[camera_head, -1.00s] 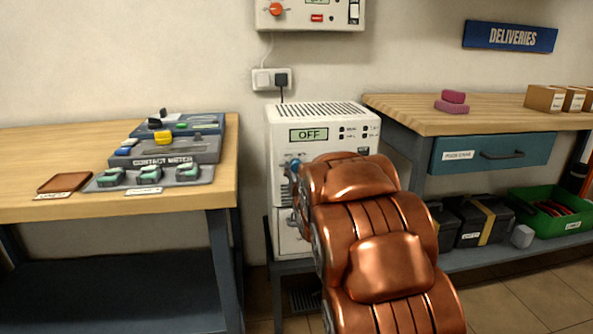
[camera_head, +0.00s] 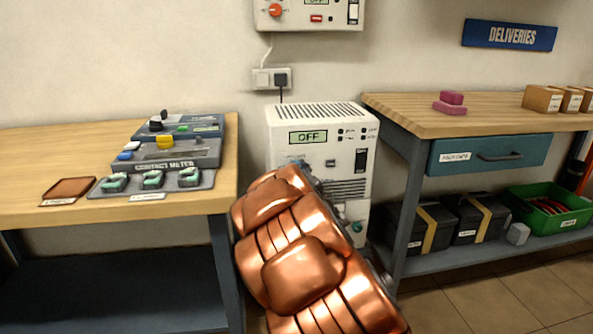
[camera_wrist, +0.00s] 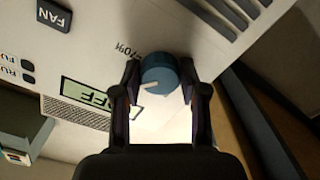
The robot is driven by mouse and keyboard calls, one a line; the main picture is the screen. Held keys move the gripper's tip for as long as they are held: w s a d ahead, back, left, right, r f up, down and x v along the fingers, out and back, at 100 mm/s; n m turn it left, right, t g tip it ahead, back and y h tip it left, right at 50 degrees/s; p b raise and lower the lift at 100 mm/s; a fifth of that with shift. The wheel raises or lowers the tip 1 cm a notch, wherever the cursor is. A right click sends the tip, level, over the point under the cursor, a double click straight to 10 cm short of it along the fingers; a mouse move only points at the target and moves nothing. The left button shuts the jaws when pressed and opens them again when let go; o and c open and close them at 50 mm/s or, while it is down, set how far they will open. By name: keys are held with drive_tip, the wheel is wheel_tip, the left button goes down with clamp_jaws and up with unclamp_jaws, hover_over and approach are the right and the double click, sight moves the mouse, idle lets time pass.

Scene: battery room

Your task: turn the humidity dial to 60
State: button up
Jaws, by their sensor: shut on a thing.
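The humidity dial (camera_wrist: 158,72) is a round blue knob with a white pointer mark, on the white front of the dehumidifier-like unit (camera_head: 361,150). In the wrist view, its fingers stand on both sides of the knob, and my gripper (camera_wrist: 160,76) is shut on it. The white mark points toward the lower left of that view. A printed "70%" shows beside the knob; the other scale marks are hidden or unreadable. The unit's display (camera_head: 308,137) reads OFF; it also shows in the wrist view (camera_wrist: 92,96). In the head view my copper arm hides my gripper and the dial.
A FAN switch (camera_wrist: 53,15) and vent slots (camera_wrist: 225,12) lie near the dial. A wooden bench with a contact meter (camera_head: 165,155) stands left. Another bench with a teal drawer (camera_head: 490,152) stands right. A second control box (camera_head: 310,14) hangs above.

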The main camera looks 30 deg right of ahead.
sight(295, 135)
drive_tip(key=shift+r+n, duration=0.1)
drive_tip(key=shift+n, duration=1.1)
drive_tip(key=o, duration=1.1)
drive_tip(key=shift+o, duration=0.2)
wheel_tip(295, 135, up, 10)
drive_tip(key=shift+f, duration=0.1)
